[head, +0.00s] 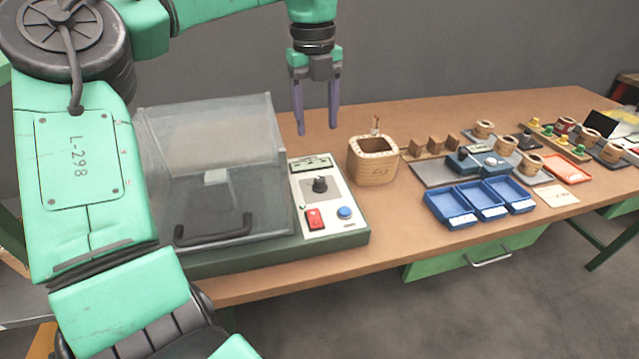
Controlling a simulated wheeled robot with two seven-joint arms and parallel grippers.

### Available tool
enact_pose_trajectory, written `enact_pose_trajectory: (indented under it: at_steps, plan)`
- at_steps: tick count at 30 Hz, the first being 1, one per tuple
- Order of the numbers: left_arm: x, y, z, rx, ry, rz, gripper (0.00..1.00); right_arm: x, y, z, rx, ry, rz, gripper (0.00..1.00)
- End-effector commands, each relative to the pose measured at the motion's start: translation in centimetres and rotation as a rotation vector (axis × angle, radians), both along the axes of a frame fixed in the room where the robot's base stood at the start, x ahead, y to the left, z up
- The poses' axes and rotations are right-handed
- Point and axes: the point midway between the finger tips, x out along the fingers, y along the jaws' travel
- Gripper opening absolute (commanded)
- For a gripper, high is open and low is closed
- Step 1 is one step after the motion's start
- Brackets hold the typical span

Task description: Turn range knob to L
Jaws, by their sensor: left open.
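The black range knob (320,185) sits on the light control panel (337,207) of the machine on the table, at the centre of the head view. Its pointer direction is too small to tell. A red switch (314,219) and a blue button (344,213) lie in front of the knob, and a small display (311,163) lies behind it. My left gripper (317,130) points down with its two fingers apart and empty. In the picture it is above the display and the knob, apart from the panel. My right gripper is not in view.
A clear cover (215,150) with a black handle stands left of the panel. Blue bins (480,202) and several small wooden coils lie further right on the wooden table (420,236).

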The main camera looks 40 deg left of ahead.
Motion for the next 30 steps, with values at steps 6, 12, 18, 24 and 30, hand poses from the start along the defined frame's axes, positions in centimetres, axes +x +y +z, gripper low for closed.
enact_pose_trajectory:
  at_steps: [6, 12, 18, 24, 30]
  plan:
    - [0.0, 0.0, -4.1, -0.004, 0.005, 0.000, 0.63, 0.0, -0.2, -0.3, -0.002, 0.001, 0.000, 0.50]
    - [0.2, -0.1, -9.4, -0.004, 0.005, -0.001, 0.63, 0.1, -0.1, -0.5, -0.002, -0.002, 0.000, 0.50]
    - [0.4, -0.2, -13.3, -0.002, 0.002, 0.000, 0.63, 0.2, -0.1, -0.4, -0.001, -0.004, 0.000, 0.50]
    - [0.5, -0.2, -14.2, -0.001, 0.000, 0.001, 0.63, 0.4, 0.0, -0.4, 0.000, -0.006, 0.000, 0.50]
    - [0.5, -0.2, -14.2, -0.001, 0.000, 0.001, 0.41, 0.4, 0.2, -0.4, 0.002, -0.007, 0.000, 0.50]
